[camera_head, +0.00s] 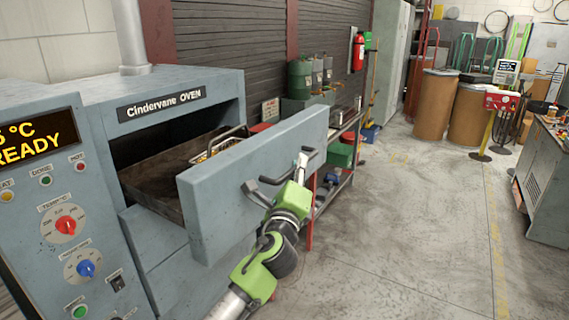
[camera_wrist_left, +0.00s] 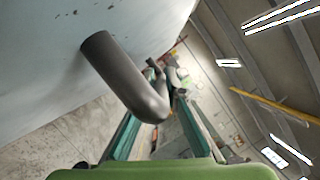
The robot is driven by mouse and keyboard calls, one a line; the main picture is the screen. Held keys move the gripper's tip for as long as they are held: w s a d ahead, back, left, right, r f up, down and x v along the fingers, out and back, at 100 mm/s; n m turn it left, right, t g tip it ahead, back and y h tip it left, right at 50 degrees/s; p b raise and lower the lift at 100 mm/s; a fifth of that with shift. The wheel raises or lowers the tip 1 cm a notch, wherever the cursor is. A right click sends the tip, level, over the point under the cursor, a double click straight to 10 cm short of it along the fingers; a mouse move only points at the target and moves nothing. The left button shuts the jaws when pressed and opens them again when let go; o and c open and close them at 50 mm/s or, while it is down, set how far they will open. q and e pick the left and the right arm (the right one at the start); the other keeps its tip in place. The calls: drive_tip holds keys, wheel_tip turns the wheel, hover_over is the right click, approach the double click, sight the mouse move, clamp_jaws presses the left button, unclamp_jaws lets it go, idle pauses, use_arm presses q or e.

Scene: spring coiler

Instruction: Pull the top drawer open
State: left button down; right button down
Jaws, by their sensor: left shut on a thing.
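The top drawer's blue-grey front (camera_head: 230,190) stands well out from the oven (camera_head: 160,95). Its brown inside and a wire basket (camera_head: 220,143) show behind the front. The dark bar handle (camera_head: 270,181) crosses the front's outer face. My left gripper (camera_head: 302,168) is shut on this handle, in front of the drawer. In the left wrist view the bent grey handle (camera_wrist_left: 125,80) comes out of the drawer front (camera_wrist_left: 60,50) and reaches between the fingers of my left gripper (camera_wrist_left: 165,125). My right gripper is not in view.
The oven's control panel (camera_head: 68,215) with knobs and a lit display is at the left. A shelf rack (camera_head: 340,150) with bins and canisters stands beyond the drawer. A grey cabinet (camera_head: 540,185) stands at the far right.

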use_arm(q)
drive_tip(key=shift+s+d+f, duration=0.1)
drive_tip(key=shift+s+d, duration=0.55)
drive_tip(key=shift+d, duration=0.25)
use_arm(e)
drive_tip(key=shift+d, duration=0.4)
use_arm(q)
drive_tip(key=c, duration=2.1)
unclamp_jaws()
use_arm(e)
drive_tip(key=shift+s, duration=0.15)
use_arm(q)
drive_tip(key=v, duration=1.2)
drive_tip(key=shift+s, duration=0.1)
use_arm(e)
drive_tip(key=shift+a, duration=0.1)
